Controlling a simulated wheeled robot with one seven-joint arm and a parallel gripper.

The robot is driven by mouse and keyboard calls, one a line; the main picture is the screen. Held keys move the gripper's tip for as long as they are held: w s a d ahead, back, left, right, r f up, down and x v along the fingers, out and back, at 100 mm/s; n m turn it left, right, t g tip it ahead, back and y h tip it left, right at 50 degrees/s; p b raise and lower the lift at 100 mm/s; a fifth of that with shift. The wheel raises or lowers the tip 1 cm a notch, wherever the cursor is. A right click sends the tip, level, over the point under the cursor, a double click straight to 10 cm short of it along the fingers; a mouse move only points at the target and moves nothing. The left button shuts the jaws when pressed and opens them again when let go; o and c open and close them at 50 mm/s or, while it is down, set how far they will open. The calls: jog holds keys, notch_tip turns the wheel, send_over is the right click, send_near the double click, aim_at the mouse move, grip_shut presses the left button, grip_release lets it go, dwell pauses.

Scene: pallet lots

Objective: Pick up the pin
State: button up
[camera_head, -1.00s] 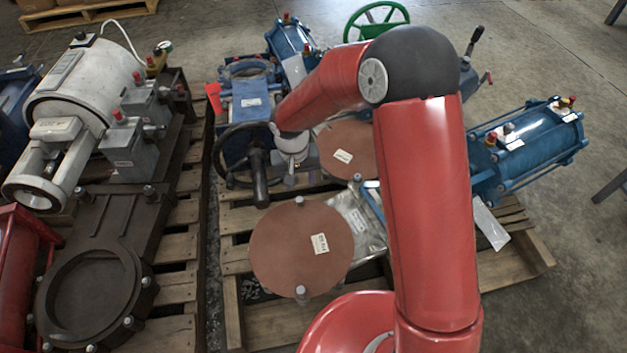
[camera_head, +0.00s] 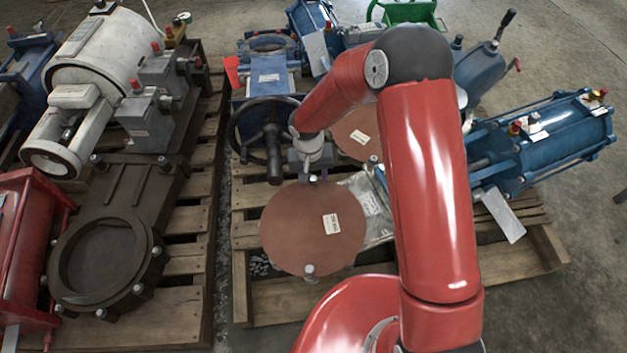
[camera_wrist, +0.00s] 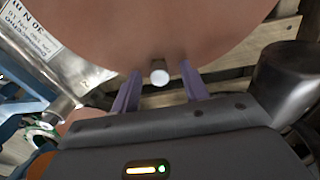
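A pale round-headed pin (camera_wrist: 159,75) stands at the rim of a brown disc (camera_wrist: 150,30) in the wrist view. My gripper (camera_wrist: 161,83) is open, with its two purple-grey fingers on either side of the pin and a gap on each side. In the head view, my gripper (camera_head: 314,177) is at the far rim of the near brown disc (camera_head: 295,235) and largely hides the pin there. A similar pin (camera_head: 309,271) stands at the disc's near rim.
The disc lies over a wooden pallet (camera_head: 285,305). A black handwheel (camera_head: 262,132) with a handle is close left of my gripper. A second brown disc (camera_head: 352,135) is behind it, and a blue cylinder (camera_head: 560,140) is to the right. A labelled bag (camera_head: 365,205) lies beside the disc.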

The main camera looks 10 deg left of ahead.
jog(key=c, duration=0.9)
grip_shut()
jog(key=shift+r, duration=0.15)
